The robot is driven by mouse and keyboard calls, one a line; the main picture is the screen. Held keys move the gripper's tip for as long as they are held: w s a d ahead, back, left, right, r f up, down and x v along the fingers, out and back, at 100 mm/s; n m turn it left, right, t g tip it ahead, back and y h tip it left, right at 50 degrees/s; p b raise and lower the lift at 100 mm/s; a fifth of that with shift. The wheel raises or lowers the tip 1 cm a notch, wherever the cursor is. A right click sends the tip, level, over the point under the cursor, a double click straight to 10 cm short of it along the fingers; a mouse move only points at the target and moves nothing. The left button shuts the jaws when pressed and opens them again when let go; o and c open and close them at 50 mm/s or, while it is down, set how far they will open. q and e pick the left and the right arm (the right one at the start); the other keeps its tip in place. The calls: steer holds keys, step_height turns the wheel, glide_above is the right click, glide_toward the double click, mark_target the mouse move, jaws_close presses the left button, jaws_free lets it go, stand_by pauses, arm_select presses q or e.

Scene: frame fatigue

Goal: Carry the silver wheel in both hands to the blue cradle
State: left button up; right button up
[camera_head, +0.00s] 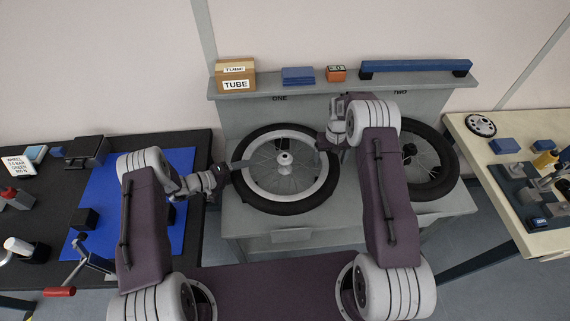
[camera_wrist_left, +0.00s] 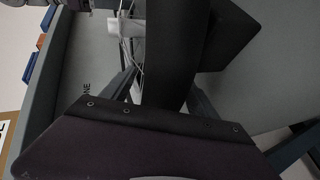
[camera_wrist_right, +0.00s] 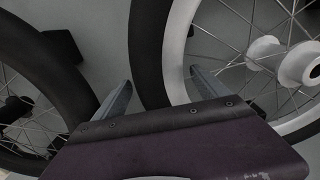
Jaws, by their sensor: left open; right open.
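The silver wheel (camera_head: 253,190) has a silver rim, a pale hub and a black tyre, and sits on the left of the grey stand. My left gripper (camera_head: 238,167) is open at the wheel's left edge. In the left wrist view the tyre (camera_wrist_left: 168,50) passes between the open fingers (camera_wrist_left: 162,95). My right gripper (camera_head: 324,143) is open at the wheel's upper right edge. In the right wrist view the tyre (camera_wrist_right: 149,50) runs between the open fingers (camera_wrist_right: 160,92). I cannot pick out a blue cradle for certain; a blue mat (camera_head: 125,185) with dark blocks lies on the left bench.
A black-rimmed wheel (camera_head: 440,160) stands right beside, partly behind my right arm. A cream bench (camera_head: 490,150) with parts is at right.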

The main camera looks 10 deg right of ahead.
arm_select(q)
steer(key=c, duration=1.3)
arm_select(e)
steer(key=c, duration=1.3)
arm_select(q)
jaws_close()
arm_select(e)
jaws_close()
arm_select(q)
steer(key=shift+r, duration=0.2)
arm_select(e)
steer(key=shift+r, duration=0.2)
